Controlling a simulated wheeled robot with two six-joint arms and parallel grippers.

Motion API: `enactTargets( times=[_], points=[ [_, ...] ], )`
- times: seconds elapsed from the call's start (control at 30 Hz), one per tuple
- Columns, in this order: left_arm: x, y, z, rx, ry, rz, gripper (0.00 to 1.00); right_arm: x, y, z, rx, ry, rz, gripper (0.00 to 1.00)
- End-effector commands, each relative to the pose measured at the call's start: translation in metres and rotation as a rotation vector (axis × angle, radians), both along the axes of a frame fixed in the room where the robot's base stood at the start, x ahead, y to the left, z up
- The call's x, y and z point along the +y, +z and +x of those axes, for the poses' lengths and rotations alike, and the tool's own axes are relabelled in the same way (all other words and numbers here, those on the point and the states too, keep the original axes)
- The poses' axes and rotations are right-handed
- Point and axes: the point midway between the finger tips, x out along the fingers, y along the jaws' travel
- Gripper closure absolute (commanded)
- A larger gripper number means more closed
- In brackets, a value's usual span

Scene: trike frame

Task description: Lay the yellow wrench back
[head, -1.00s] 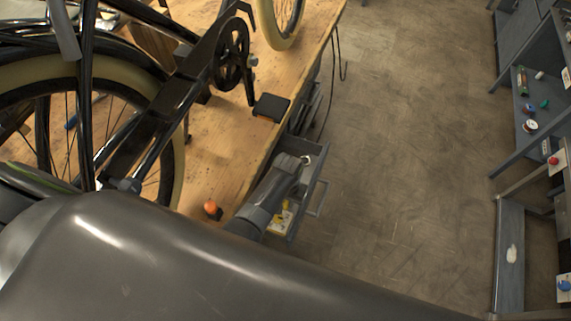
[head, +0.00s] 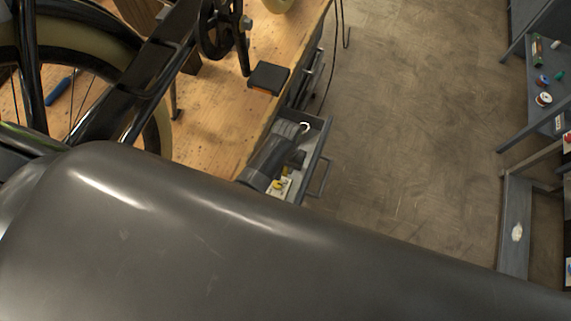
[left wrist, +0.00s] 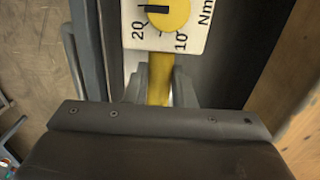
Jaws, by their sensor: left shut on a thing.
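An open grey drawer (head: 322,148) sticks out from the side of the wooden bench. My left gripper (head: 288,170) is inside or just over it. In the left wrist view my left gripper (left wrist: 160,88) is shut on a narrow yellow bar, the yellow wrench (left wrist: 158,92). A white card or plate (left wrist: 190,38) marked 20, 10 and Nm, with a round yellow knob (left wrist: 168,14), lies just past the fingertips. In the head view yellow (head: 278,185) shows beside the gripper. Whether the wrench touches the drawer floor cannot be told. My right gripper is out of view.
The wooden bench (head: 215,130) carries a bicycle frame with a wheel, and a pedal (head: 268,78) near its edge. A blue-handled tool (head: 58,90) lies behind the spokes. Grey shelving (head: 515,210) stands at the right. The floor (head: 410,120) between is clear. My own arm covers the foreground.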

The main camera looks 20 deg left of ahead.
Motion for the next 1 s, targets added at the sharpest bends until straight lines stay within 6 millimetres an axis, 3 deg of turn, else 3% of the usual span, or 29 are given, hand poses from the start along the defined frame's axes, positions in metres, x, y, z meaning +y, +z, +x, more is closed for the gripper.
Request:
enactTargets(
  times=[0.1,0.6,1.0],
  points=[
    [0.000,0.004,-0.003,0.003,0.000,0.000,1.00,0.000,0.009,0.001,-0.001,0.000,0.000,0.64],
    [0.001,-0.051,-0.002,0.001,0.001,0.000,1.00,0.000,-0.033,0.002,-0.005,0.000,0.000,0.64],
    [0.000,-0.071,-0.002,0.000,0.000,0.000,1.00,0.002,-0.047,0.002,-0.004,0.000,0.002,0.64]
  ],
)
